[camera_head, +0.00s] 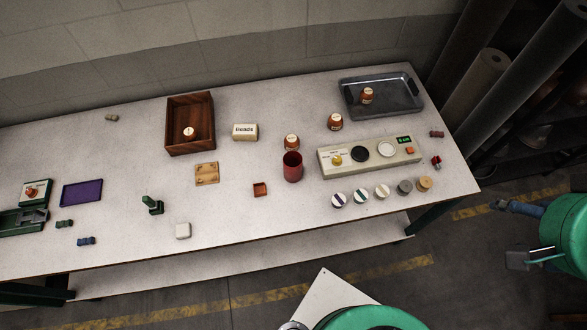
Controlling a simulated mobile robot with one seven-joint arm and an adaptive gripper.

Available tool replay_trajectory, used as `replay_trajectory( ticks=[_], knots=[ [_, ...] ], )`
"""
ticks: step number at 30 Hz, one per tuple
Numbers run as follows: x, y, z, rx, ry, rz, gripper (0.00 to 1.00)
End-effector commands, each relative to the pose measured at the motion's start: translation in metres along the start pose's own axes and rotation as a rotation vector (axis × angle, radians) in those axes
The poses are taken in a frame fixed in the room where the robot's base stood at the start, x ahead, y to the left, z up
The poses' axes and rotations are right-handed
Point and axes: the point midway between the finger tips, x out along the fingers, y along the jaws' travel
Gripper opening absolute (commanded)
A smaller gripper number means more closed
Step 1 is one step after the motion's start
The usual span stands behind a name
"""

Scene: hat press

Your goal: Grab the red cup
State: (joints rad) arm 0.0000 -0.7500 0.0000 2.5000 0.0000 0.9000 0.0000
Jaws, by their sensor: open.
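The red cup (292,167) stands upright on the white table, right of the middle. It looks empty, with a dark inside. A small orange-brown jar (291,142) stands just behind it, close to its rim. My gripper (509,232) is at the right edge of the view, off the table's right end and over the floor. Its two fingers are spread apart with nothing between them. It is far to the right of the cup and lower in the picture.
Right of the cup is a beige panel (329,165) with round pads; several round pucks lie before it. A metal tray (347,106) and wooden box (204,107) stand behind. The table (300,225) is clear directly in front.

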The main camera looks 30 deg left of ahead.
Motion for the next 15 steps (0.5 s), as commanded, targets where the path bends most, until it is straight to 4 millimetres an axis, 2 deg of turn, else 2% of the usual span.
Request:
replay_trajectory(
  ticks=[2, 15],
  knots=[
    [0.0000, 0.0000, 0.0000, 0.000, 0.000, 0.000, 0.67],
    [0.0018, -0.0047, -0.0049, -0.037, -0.007, -0.007, 0.67]
  ],
)
